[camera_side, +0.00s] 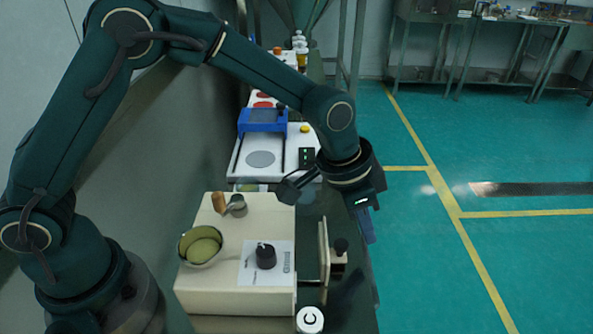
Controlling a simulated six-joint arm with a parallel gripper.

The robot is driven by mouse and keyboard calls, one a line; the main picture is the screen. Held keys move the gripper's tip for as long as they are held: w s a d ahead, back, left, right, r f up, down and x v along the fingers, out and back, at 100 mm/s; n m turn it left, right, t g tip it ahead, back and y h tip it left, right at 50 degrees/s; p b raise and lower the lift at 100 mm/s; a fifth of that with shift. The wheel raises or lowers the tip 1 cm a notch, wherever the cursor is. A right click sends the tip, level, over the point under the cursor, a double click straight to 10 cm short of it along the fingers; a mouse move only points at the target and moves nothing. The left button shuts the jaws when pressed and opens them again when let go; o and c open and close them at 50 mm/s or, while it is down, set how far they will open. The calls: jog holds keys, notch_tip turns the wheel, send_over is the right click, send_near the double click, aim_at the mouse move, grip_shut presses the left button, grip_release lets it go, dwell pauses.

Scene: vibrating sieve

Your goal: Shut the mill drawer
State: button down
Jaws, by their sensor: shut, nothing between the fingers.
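The mill (235,290) is a cream box with a dark dial on a white label and an olive-coloured bowl on top. Its drawer (323,250) stands out from the right side of the box, with a dark gap between the drawer front and the body. A black knob (341,246) is on the drawer's outer face. My gripper (368,228) points down, to the right of the knob and slightly higher in the picture. Its fingers are together and empty. I cannot tell whether it touches the drawer; it looks apart from the knob.
A white jar with a "C" lid (310,320) stands near the mill's front right corner. Behind the mill is a white machine with a blue part (262,122). A narrow dark bench runs beneath, with green floor to the right.

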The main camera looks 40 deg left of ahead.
aim_at(324, 241)
jog(key=shift+s+a+f, duration=0.15)
jog(key=shift+s+a, duration=0.45)
jog(key=shift+s, duration=0.2)
jog(key=shift+s+a, duration=1.9)
jog(key=shift+s, duration=0.05)
